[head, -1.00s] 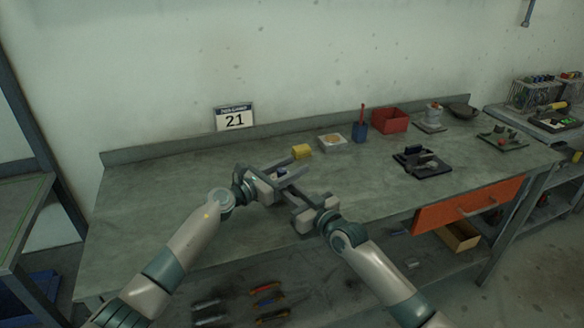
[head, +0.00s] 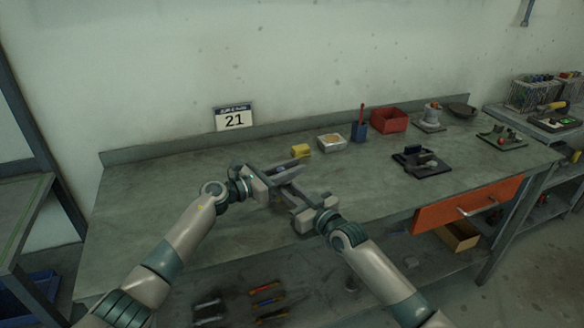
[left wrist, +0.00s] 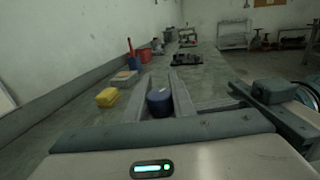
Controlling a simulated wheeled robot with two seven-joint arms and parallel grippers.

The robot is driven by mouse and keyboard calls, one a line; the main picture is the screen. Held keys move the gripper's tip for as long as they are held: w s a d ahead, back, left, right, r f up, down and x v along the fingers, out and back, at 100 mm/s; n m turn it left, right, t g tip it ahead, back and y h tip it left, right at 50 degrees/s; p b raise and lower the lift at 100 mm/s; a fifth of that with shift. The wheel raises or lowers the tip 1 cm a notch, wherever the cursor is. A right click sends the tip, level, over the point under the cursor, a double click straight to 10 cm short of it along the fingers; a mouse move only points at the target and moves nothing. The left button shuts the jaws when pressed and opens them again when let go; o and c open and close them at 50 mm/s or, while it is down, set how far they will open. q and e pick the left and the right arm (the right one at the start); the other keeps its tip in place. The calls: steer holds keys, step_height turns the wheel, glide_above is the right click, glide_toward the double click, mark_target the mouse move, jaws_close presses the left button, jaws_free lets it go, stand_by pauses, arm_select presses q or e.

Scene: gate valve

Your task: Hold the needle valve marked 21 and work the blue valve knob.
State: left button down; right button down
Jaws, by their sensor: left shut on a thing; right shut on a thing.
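The blue valve knob (left wrist: 159,102) shows in the left wrist view, between the two fingers of my left gripper (left wrist: 160,90). In the head view my left gripper (head: 290,178) is over the front middle of the bench, and the knob is only a tiny spot among the fingers. My right gripper (head: 302,202) is just below and to the right, its fingers close to the left one's. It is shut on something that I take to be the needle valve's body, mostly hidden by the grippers. The sign marked 21 (head: 234,119) stands at the bench's back edge.
On the bench (head: 160,200) behind the grippers are a yellow block (head: 300,150), a white box (head: 331,142), a blue cup (head: 359,132) and a red bin (head: 389,119). A black tray (head: 420,162) lies to the right. The bench's left part is clear.

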arm_select(q)
steer(key=c, duration=1.5)
jaws_free()
steer(key=shift+a, duration=0.1)
steer(key=v, duration=1.2)
steer(key=shift+w+f, duration=0.1)
arm_select(e)
steer(key=c, duration=1.5)
jaws_free()
